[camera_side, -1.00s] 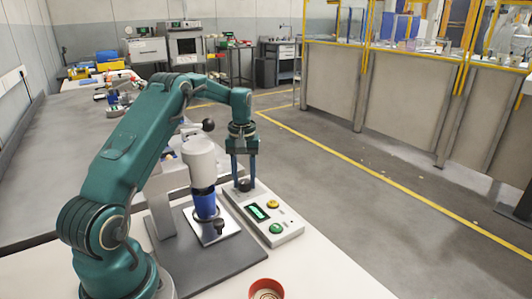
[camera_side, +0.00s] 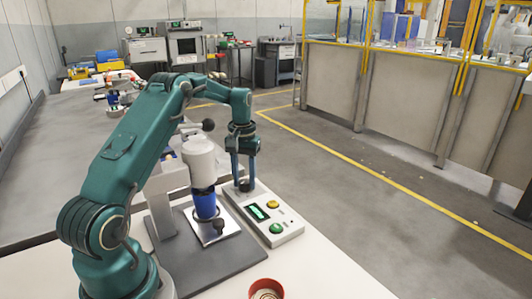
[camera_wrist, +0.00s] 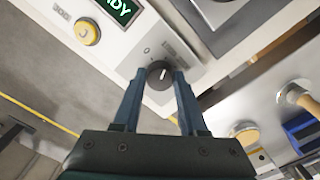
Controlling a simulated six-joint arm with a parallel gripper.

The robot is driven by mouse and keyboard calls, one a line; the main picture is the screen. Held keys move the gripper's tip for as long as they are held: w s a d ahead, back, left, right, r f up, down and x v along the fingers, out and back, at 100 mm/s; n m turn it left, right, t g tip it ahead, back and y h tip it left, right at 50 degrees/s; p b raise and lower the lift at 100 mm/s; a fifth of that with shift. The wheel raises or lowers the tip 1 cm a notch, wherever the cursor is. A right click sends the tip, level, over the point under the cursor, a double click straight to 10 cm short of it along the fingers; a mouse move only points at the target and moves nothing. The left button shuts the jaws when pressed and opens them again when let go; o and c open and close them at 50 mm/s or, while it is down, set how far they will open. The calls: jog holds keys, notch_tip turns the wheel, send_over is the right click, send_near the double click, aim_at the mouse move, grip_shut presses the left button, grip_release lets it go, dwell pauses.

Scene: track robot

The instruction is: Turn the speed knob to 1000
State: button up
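The speed knob (camera_wrist: 160,74) is dark and round with a white pointer line, which points up and slightly right in the wrist view. It sits at the far end of the white control panel (camera_side: 291,226), and its dark shape shows there in the side view (camera_side: 244,185). My gripper (camera_wrist: 159,75) is above the panel with its two fingers on opposite sides of the knob. The fingers look slightly apart from the knob, and contact is not clear. The green display (camera_wrist: 117,10) is partly cut off in the wrist view, with "DY" readable.
On the panel are a yellow button (camera_side: 272,204) and a green button (camera_side: 276,228). Left of the panel, a white and blue device (camera_side: 205,203) stands on a dark base plate. A red cup (camera_side: 266,289) is at the front edge. The floor to the right is open.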

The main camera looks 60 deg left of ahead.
aim_at(244, 181)
jog(key=o, duration=0.4)
jog(key=shift+c, duration=0.2)
jog(key=shift+r, duration=0.15)
jog(key=shift+r, duration=2.45)
jog(key=s+d+r+m+t+y, duration=0.1)
jog(key=s+d+r+m+t, duration=0.25)
jog(key=d+r, duration=1.1)
jog(key=s+d+f+m+t, duration=0.1)
jog(key=s+d+f+m, duration=0.1)
jog(key=s, duration=0.4)
jog(key=s+d+f+m+t+h, duration=0.1)
jog(key=s+d+f+m, duration=0.1)
jog(key=s+d+f, duration=0.2)
jog(key=s+d, duration=0.2)
jog(key=s, duration=0.1)
jog(key=shift+s+d+f, duration=0.15)
jog(key=shift+d+f, duration=0.2)
jog(key=shift+f, duration=0.05)
